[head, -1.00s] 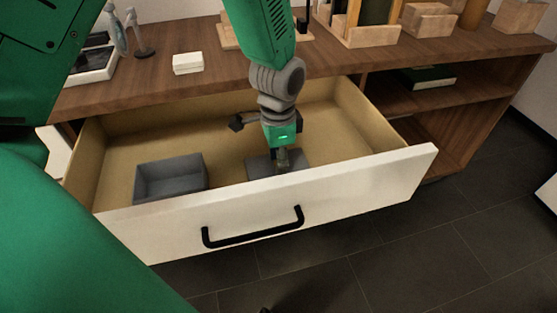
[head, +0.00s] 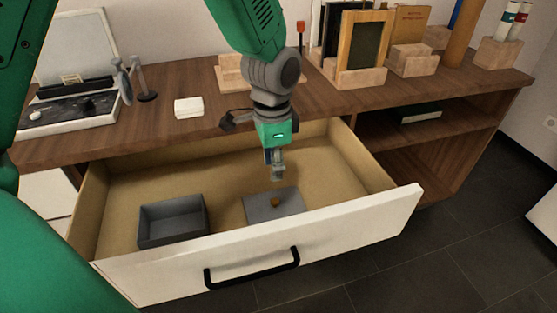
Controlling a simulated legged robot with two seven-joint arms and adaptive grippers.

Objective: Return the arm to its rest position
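My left gripper (head: 275,168) hangs down from the green and grey arm over the open drawer. It is above the flat grey plate (head: 287,208) on the drawer floor and apart from it. Nothing shows held at its fingertips, but the fingers are seen too small and side-on to tell whether they are open or shut. A small orange-brown object (head: 275,202) lies on the grey plate, just below the fingertips. My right gripper is not in view.
The white-fronted drawer (head: 350,238) is pulled out, with a black handle (head: 252,270). A grey open box (head: 172,236) stands inside at left. The wooden tabletop (head: 160,133) behind holds a white block (head: 188,107), a small stand (head: 146,95) and wooden holders (head: 412,62).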

